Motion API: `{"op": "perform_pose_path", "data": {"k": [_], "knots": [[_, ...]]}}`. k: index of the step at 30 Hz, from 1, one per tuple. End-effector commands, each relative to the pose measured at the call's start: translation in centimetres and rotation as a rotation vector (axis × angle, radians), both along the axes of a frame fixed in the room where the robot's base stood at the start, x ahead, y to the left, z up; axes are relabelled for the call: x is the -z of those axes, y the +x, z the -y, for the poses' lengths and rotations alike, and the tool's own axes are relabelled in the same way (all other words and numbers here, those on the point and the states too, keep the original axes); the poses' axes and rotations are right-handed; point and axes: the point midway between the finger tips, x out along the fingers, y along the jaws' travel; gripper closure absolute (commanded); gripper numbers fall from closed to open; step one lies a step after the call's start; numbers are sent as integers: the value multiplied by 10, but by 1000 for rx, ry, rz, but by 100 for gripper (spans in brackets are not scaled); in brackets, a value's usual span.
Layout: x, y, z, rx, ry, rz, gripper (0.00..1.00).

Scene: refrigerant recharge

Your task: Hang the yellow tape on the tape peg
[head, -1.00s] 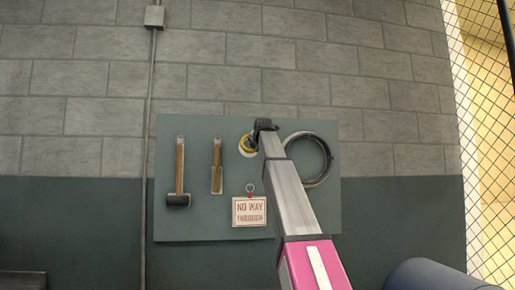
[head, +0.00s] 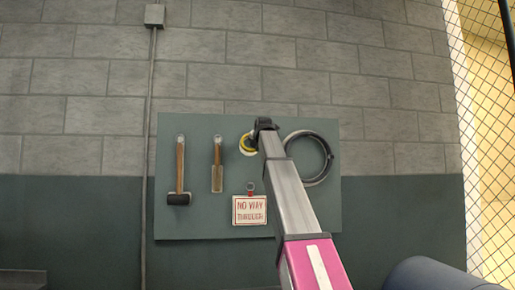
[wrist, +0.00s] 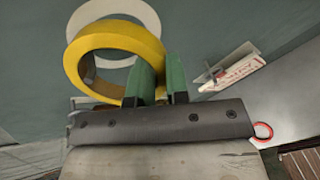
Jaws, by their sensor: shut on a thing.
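The yellow tape (head: 245,147) is a ring that shows just left of my gripper (head: 264,125), in front of the grey-green board (head: 200,228). In the wrist view the yellow tape (wrist: 115,36) is held by its right side between the green fingers of my gripper (wrist: 164,68). The left finger appears to be inside the ring. A white ring mark (wrist: 138,10) shows on the board behind the tape, offset up and to the right of it. I cannot make out the tape peg; the tape and my gripper may hide it.
On the board, a hammer (head: 179,198) and a brush-like tool (head: 217,178) hang at left. A "NO WAY THROUGH" sign (head: 249,210) hangs below the tape. A dark coiled hose (head: 329,158) hangs right of my arm. A mesh fence (head: 490,150) stands far right.

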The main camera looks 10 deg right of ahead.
Motion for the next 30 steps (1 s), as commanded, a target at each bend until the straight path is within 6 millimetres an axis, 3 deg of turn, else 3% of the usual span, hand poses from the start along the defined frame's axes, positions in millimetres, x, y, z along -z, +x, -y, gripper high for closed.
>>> {"op": "perform_pose_path", "data": {"k": [10, 11, 12, 13, 23, 30], "knots": [[2, 0, 0, 0, -1, -5, 100], [2, 0, 0, 0, -1, -5, 75], [2, 0, 0, 0, -1, -4, 62], [2, 0, 0, 0, -1, -4, 55], [0, -3, 0, 0, -1, -2, 55], [-12, -33, 0, 0, -1, -1, 55]]}}
